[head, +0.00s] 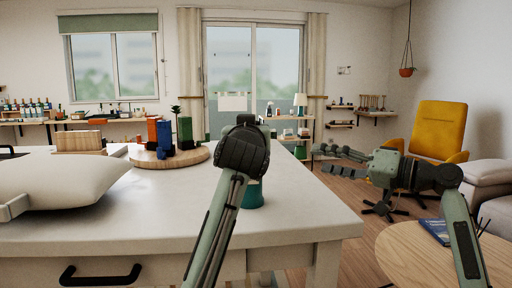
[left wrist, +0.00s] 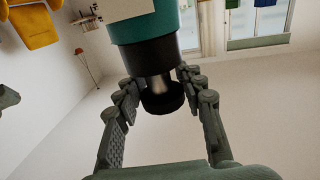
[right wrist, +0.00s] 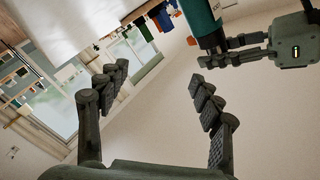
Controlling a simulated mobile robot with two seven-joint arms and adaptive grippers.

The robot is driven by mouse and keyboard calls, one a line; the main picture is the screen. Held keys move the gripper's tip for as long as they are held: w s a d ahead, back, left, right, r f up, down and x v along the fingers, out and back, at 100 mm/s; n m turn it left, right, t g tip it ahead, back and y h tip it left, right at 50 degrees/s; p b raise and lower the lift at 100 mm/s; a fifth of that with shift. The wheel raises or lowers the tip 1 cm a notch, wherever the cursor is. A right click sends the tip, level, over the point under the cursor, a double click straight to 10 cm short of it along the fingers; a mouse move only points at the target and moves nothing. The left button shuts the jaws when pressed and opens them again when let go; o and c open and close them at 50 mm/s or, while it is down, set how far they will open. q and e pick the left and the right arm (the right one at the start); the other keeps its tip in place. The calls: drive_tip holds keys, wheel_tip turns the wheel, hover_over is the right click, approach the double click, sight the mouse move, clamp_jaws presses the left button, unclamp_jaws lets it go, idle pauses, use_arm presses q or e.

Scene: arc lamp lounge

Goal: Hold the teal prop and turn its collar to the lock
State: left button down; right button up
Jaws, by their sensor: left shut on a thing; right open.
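The teal prop (left wrist: 153,20) has a black collar (left wrist: 150,52) below its teal body, then a metal neck and a black knob (left wrist: 162,97). My left gripper (left wrist: 157,80) is shut on the prop, its fingers on both sides near the collar and neck. In the head view the teal prop (head: 253,195) is mostly hidden behind my left wrist. In the right wrist view the prop (right wrist: 198,17) and the left gripper (right wrist: 237,49) are at the upper right. My right gripper (head: 322,154) is open and empty, to the right of the prop; its spread fingers (right wrist: 158,78) touch nothing.
A white table (head: 100,222) fills the left and centre. On it are a pale rounded object (head: 60,180) and a round wooden board (head: 195,158) with blue, red and green items. A small round wooden table (head: 405,255) with a blue book (head: 436,231) stands at lower right.

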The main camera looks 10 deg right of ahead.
drive_tip(key=s+a+r+n+g+y, duration=0.1)
drive_tip(key=s+a+r+n, duration=0.2)
drive_tip(key=s+a+n, duration=0.35)
drive_tip(key=w+a+n, duration=0.1)
drive_tip(key=w+a, duration=0.4)
drive_tip(key=w+a+n, duration=0.2)
drive_tip(key=w+a, duration=0.2)
drive_tip(key=shift+w+a, duration=0.35)
drive_tip(key=c, duration=1.2)
drive_tip(key=shift+s+a+m+t+h, duration=0.1)
drive_tip(key=shift+m+t+h, duration=1.25)
drive_tip(key=shift+h, duration=0.15)
